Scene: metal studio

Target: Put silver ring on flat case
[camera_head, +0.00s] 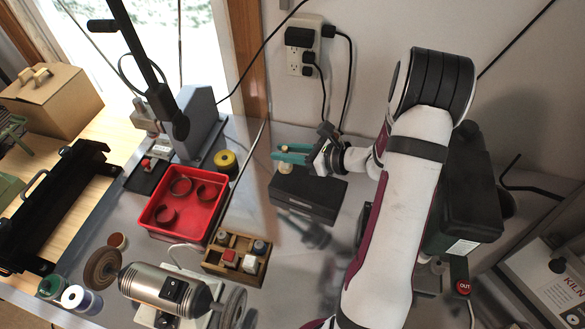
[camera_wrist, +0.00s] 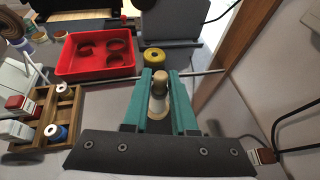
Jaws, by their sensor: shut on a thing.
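My gripper (camera_head: 290,154) has teal fingers and is closed on a small pale peg-like piece with a rounded tan top (camera_wrist: 158,77). Its paler lower part shows between the fingers in the wrist view, where my gripper (camera_wrist: 159,78) reaches forward. In the head view, a cream part (camera_head: 285,168) shows just below the fingers, at the far left edge of the black flat case (camera_head: 308,194). I cannot tell whether it touches the case. The case lies on the metal bench, partly under my gripper. I cannot make out a silver ring clearly; a pale band on the piece is too small to identify.
A red tray (camera_head: 185,222) with three dark rings stands left of the case. A wooden rack (camera_head: 235,262) with small bottles and a bench motor (camera_head: 165,290) stand in front. A wall outlet (camera_head: 303,48) with cables is behind.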

